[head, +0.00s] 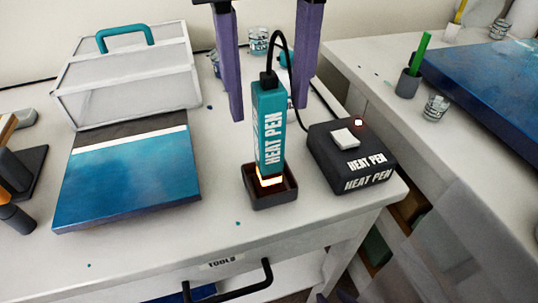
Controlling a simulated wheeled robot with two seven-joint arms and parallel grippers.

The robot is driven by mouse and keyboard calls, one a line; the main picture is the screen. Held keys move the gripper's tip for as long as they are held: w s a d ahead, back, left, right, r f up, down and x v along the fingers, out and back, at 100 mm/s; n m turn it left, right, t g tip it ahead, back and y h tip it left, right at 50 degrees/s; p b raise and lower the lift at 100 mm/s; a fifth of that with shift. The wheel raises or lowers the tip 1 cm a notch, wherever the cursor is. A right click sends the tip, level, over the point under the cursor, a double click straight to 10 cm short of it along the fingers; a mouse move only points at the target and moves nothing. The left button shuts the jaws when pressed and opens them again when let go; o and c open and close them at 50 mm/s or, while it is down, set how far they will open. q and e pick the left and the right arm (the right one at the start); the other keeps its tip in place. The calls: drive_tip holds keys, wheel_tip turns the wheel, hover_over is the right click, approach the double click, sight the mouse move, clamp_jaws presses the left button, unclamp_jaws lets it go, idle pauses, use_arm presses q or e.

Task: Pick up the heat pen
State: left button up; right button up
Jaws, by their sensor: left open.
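The heat pen (269,125) is a teal, block-shaped tool with white "HEAT PEN" lettering and a black cable from its top. It stands upright with its glowing orange tip in a small dark square holder (270,196). My left gripper (268,112) is open, with one purple finger on each side of the pen's upper part. Gaps show between the fingers and the pen, and the fingers' exact depth against it is hard to tell. My right gripper is not in view.
A black "HEAT PEN" control box (351,155) with a red light stands right of the holder. A blue resin panel (127,182) and a clear case with a teal handle (126,75) are at left. Clear cups stand behind. A second table (480,150) is at right.

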sight(269, 111)
use_arm(q)
wheel_tip(269, 111, down, 4)
drive_tip(key=shift+r, duration=0.25)
drive_tip(key=shift+c, duration=0.2)
drive_tip(key=c, duration=1.1)
drive_tip(key=shift+r, duration=0.15)
